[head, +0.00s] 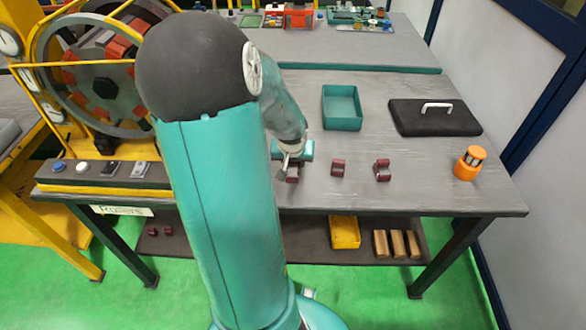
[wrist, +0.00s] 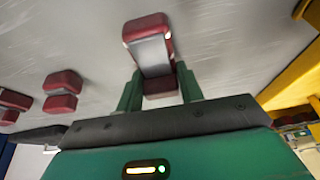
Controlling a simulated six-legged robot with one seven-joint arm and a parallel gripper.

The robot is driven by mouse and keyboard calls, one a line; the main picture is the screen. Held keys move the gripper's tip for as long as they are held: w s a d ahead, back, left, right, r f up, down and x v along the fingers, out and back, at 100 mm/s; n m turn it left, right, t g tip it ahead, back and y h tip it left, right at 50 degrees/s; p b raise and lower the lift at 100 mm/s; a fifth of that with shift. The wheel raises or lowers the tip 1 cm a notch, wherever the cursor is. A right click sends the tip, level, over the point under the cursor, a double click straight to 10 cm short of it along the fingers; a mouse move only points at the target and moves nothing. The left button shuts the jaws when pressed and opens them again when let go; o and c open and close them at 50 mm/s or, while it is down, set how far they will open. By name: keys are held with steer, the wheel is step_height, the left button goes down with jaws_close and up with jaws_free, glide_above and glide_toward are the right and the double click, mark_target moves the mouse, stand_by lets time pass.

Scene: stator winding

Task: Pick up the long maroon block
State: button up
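A long block (wrist: 152,52) with maroon ends and a grey middle lies on the grey table in the wrist view. In the head view its near end (head: 292,179) shows below my gripper (head: 292,160), and the rest is hidden. My gripper (wrist: 160,80) is over the block, with one green finger on each side of it. The fingers look open, with the block slightly turned between them; whether either finger touches it is unclear. Two shorter maroon blocks stand to the right in the head view, one nearer (head: 338,168) and one farther right (head: 382,170).
An empty teal tray (head: 342,124) and a black case lid with a white handle (head: 434,118) stand behind the blocks. An orange cylinder (head: 468,164) is near the table's right end. The yellow-framed stator machine (head: 42,45) is at left. A lower shelf holds a yellow bin (head: 344,232).

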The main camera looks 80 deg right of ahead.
steer(key=c, duration=0.7)
steer(key=shift+r, duration=0.2)
